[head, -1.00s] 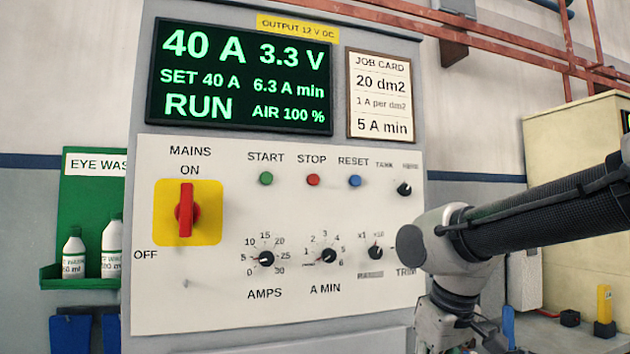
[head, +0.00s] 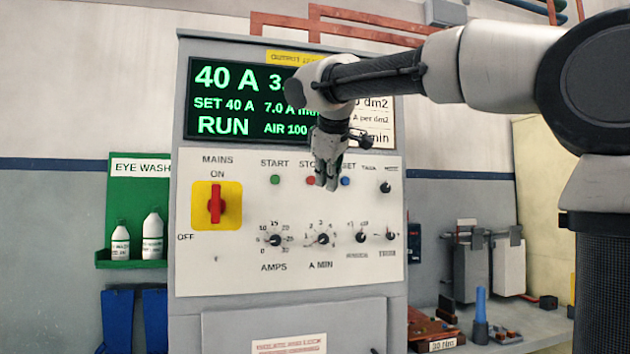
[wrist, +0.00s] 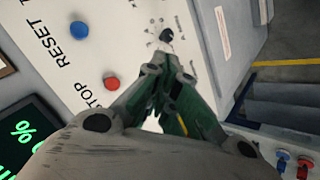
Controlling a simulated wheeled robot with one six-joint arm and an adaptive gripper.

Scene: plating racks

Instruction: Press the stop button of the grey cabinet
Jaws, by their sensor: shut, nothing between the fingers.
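The grey cabinet (head: 185,110) stands in the middle of the head view with a white control panel (head: 240,265). Its red stop button (head: 311,181) shows just left of my gripper (head: 326,186), which hangs in front of the panel, fingers down. My gripper is shut and empty. In the wrist view the stop button (wrist: 111,83) lies left of the fingers (wrist: 166,68), uncovered, with the STOP label below-left of it. The button looks apart from the fingertips. The display (head: 224,125) reads RUN, 40 A, 7.0 A min; my arm hides part of it.
The green start button (head: 275,180) and blue reset button (head: 346,181) flank the stop button. A red mains switch (head: 215,204) points to ON. Several knobs sit below. An eye wash shelf (head: 130,264) is left; a cluttered bench (head: 520,322) is right.

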